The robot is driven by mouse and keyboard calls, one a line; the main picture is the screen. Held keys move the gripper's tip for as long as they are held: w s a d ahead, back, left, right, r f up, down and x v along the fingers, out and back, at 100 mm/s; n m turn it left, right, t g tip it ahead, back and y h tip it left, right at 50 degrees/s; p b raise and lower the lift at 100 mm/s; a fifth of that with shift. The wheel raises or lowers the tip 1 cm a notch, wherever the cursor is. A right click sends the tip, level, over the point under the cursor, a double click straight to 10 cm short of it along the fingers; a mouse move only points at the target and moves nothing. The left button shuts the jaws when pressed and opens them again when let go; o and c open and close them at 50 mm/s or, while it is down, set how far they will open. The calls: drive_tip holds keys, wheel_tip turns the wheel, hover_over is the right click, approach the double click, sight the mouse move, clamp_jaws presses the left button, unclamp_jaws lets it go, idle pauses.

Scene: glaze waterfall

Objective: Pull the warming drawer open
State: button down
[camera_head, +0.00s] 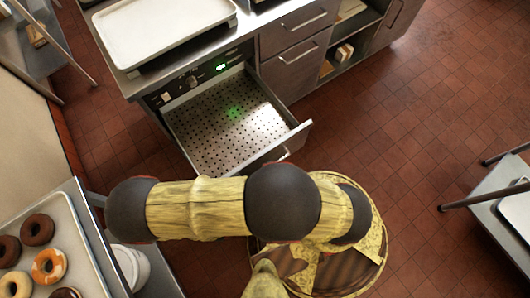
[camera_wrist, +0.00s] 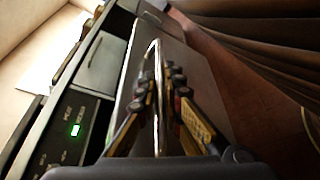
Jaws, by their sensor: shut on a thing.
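The warming drawer (camera_head: 208,135) is pulled well out of the steel counter unit in the head view, showing its empty perforated metal floor. Its front panel also fills the middle of the wrist view (camera_wrist: 187,58). The bar handle (camera_wrist: 157,62) runs up the middle of the wrist view, and a bit of it shows in the head view (camera_head: 285,154). My gripper (camera_wrist: 162,75) has one finger on each side of the handle and is shut on it. In the head view my arm hides the gripper.
The control panel (camera_wrist: 78,120) has a lit green display. A pale tray (camera_head: 160,28) lies on the counter above. A tray of donuts (camera_head: 75,235) stands at lower left, with a white container (camera_head: 130,265) beside it. A metal table (camera_head: 515,215) is at right. Tiled floor (camera_head: 390,120) is clear between.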

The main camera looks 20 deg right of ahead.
drive_tip(key=shift+s, duration=0.25)
drive_tip(key=c, duration=1.9)
unclamp_jaws()
drive_tip(key=v, duration=0.7)
drive_tip(key=shift+s+a+r, duration=0.1)
drive_tip(key=shift+s+a, duration=0.05)
drive_tip(key=shift+a, duration=0.05)
